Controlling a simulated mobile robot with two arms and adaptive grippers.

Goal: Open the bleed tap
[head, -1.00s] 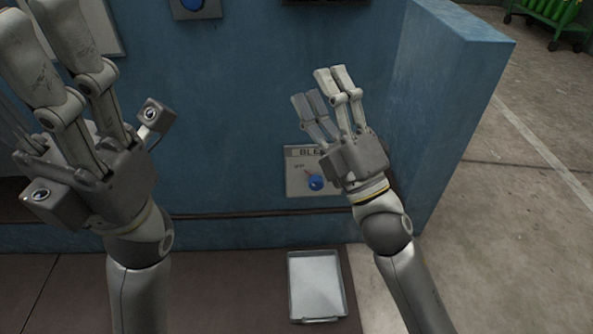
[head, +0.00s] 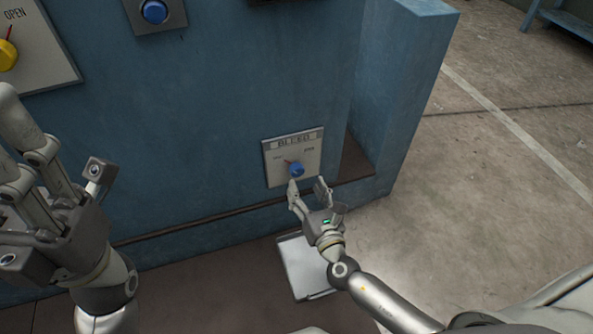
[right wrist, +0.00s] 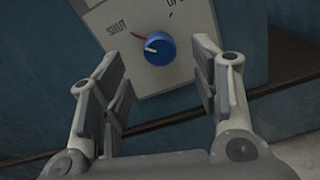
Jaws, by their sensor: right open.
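The bleed tap is a round blue knob (head: 297,170) on a pale plate (head: 277,176) marked BLEED, low on the blue wall. In the right wrist view the knob (right wrist: 160,49) has a white mark pointing left, towards the SHUT side and a red line. My right gripper (head: 308,184) is open just below and in front of the knob. In the right wrist view its fingers stand either side of the knob, which is beyond the fingertips and apparently not touched. My left gripper (head: 15,135) is raised at the left, its fingertips partly cut off by the frame.
A grey tray (head: 296,266) lies on the floor below the plate, partly behind my right arm. A blue knob (head: 154,11) and a yellow knob (head: 7,55) are higher on the wall. A blue wall end (head: 405,90) juts out at right. Open floor lies beyond.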

